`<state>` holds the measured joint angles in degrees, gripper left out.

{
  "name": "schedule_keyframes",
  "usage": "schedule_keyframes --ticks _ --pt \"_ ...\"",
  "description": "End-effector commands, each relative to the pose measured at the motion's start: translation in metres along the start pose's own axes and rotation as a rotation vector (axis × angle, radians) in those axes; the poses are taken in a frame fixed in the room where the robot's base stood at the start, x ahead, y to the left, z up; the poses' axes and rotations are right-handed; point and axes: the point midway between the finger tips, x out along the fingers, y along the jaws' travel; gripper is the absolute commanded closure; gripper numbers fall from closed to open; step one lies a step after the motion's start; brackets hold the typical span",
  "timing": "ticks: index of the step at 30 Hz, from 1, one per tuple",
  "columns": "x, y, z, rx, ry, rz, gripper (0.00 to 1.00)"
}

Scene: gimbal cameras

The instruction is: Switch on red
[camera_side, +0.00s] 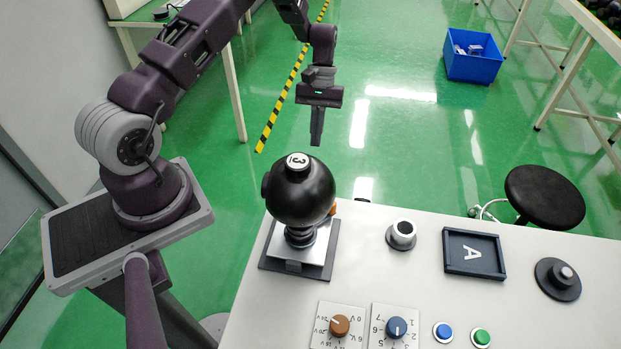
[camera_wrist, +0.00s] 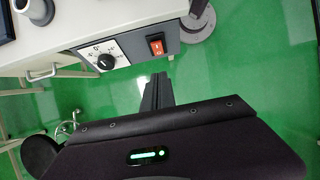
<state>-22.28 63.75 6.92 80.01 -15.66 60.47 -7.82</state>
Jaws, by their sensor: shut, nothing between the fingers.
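A red rocker switch (camera_wrist: 156,45) in a dark housing sits on the upright face of the white console in the wrist view. It is close to the console's right end, next to a dial. My gripper (camera_wrist: 157,80) is shut and empty, its fingers below the switch in that picture and apart from it. In the side view my gripper (camera_side: 316,141) hangs with its fingers pointing down, beyond the console's far edge and above the black ball. The switch cannot be made out in the side view, where that face is turned away.
A black dial (camera_wrist: 105,61) is left of the switch. On the console top (camera_side: 360,255) stand a black ball marked 3 (camera_side: 300,195), knobs, buttons and a tray marked A (camera_side: 473,272). A stool (camera_side: 545,197) and blue bin (camera_side: 472,65) are beyond. Free space surrounds my fingers.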

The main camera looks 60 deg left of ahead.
Motion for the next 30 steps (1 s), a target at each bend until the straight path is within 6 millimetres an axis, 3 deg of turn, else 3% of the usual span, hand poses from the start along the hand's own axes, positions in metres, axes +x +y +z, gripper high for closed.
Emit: schedule_keyframes --ticks 12,18,30 --pt "0.088 0.0 0.005 0.002 -0.005 -0.001 1.0" --pt "0.106 0.0 0.025 0.002 -0.003 0.0 1.0" --pt "0.111 0.0 0.029 0.001 0.0 0.0 1.0"
